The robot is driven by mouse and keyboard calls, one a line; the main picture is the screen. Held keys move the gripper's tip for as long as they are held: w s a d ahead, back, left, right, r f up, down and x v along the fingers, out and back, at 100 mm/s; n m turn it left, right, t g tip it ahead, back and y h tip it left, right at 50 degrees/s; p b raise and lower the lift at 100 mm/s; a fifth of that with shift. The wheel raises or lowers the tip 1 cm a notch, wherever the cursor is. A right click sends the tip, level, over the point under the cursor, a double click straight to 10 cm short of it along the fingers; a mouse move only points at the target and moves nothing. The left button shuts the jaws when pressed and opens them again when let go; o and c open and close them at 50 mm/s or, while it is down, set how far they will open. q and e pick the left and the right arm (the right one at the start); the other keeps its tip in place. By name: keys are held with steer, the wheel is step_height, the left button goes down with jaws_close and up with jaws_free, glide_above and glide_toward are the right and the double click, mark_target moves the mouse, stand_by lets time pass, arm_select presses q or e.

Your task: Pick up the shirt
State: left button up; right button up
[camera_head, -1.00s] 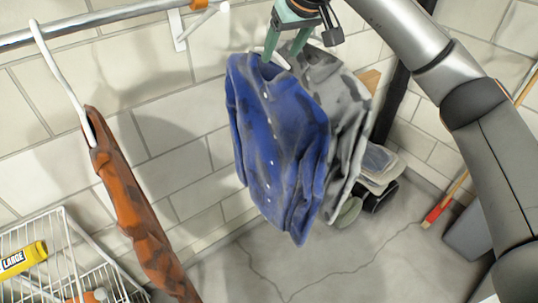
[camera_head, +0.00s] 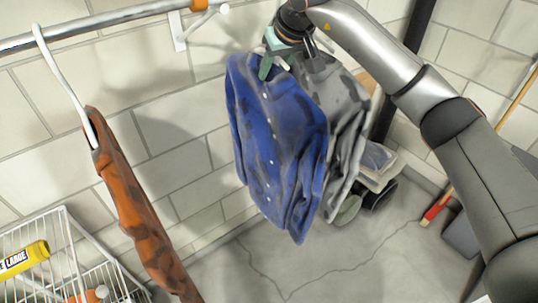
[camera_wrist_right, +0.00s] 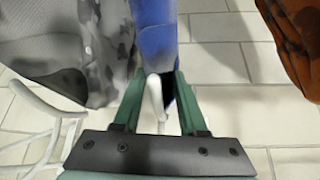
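A blue shirt (camera_head: 275,145) with dark blotches hangs from a white hanger, in front of a grey blotched shirt (camera_head: 345,120). My right gripper (camera_head: 288,68) is at the top of the blue shirt, pointing down at its collar. In the right wrist view, the green fingers (camera_wrist_right: 155,88) are apart. A white hanger part (camera_wrist_right: 156,100) stands between them, with the blue shirt (camera_wrist_right: 157,35) just beyond and the grey shirt (camera_wrist_right: 95,45) at left. Whether a finger touches the hanger is unclear. My left gripper is not in view.
A rust-coloured garment (camera_head: 140,215) hangs on a white hanger from the metal rail (camera_head: 110,14) at left. Boxes (camera_head: 375,170) stand on the floor behind the shirts.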

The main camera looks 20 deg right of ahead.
jaws_close()
stand_by(1.0)
